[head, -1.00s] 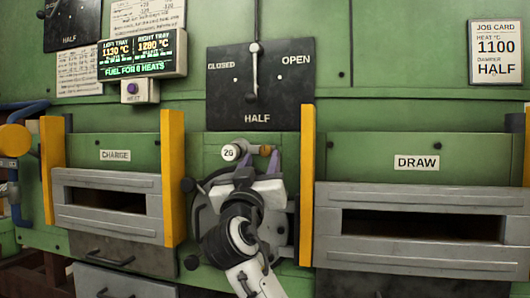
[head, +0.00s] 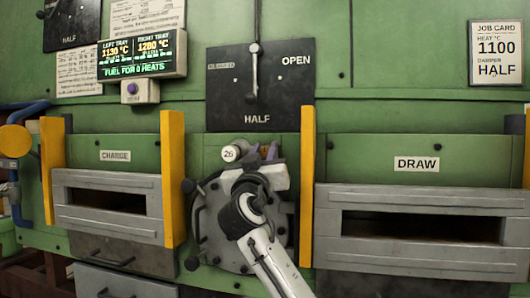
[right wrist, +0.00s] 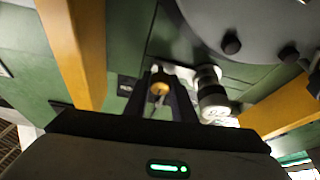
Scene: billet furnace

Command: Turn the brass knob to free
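The small brass knob (head: 254,153) is partly hidden in the head view, beside a round white tag marked 26 (head: 229,153). In the right wrist view the brass knob (right wrist: 160,88) shows between the two dark fingers. My left gripper is out of view.
Yellow posts (head: 307,190) and (head: 173,180) flank the round grey plate (head: 212,225) behind my arm. The damper lever (head: 253,75) points down at HALF. The CHARGE door (head: 80,182) is left, the DRAW door (head: 400,258) right. The job card (head: 496,52) reads HALF.

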